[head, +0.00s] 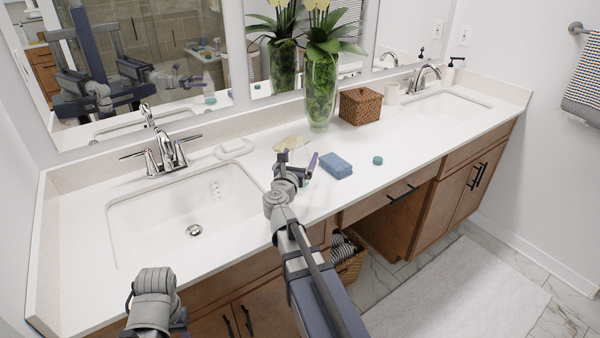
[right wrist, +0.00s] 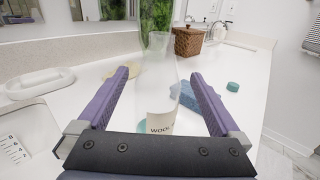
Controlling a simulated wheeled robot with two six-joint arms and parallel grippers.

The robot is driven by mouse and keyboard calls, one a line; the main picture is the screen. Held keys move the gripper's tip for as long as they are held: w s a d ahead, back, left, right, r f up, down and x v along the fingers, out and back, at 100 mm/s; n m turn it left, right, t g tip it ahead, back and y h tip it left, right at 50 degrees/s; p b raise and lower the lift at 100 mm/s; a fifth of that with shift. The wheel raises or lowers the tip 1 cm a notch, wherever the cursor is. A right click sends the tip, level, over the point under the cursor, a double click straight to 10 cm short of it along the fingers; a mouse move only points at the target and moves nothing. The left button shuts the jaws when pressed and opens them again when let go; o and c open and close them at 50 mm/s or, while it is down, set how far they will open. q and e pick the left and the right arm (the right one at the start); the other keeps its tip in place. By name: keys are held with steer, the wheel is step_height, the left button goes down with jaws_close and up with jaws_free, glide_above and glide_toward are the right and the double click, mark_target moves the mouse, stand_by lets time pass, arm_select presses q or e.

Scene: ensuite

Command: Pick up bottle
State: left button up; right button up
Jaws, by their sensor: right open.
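A clear bottle (right wrist: 160,122) with a pale label stands in the right wrist view, centred between the two purple fingers of my right gripper (right wrist: 159,74). The fingers are open, one to each side of it, and I see no contact. Its see-through upper part overlaps the plant vase behind. In the head view my right gripper (head: 298,160) is over the counter's front middle, right of the left basin, and the bottle there is too hidden or clear to make out. Only joints of my left arm show at the bottom left; its fingers are out of sight.
A blue sponge (head: 336,166) and a small teal item (head: 377,160) lie right of my right gripper. A glass vase (head: 320,90) with plants and a wicker box (head: 360,106) stand behind. A soap dish (head: 233,148) and sink basin (head: 185,212) are to the left.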

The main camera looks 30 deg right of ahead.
steer(key=shift+x, duration=2.6)
steer(key=shift+f, duration=0.15)
steer(key=shift+a, duration=0.1)
steer(key=shift+c, duration=0.2)
jaws_close()
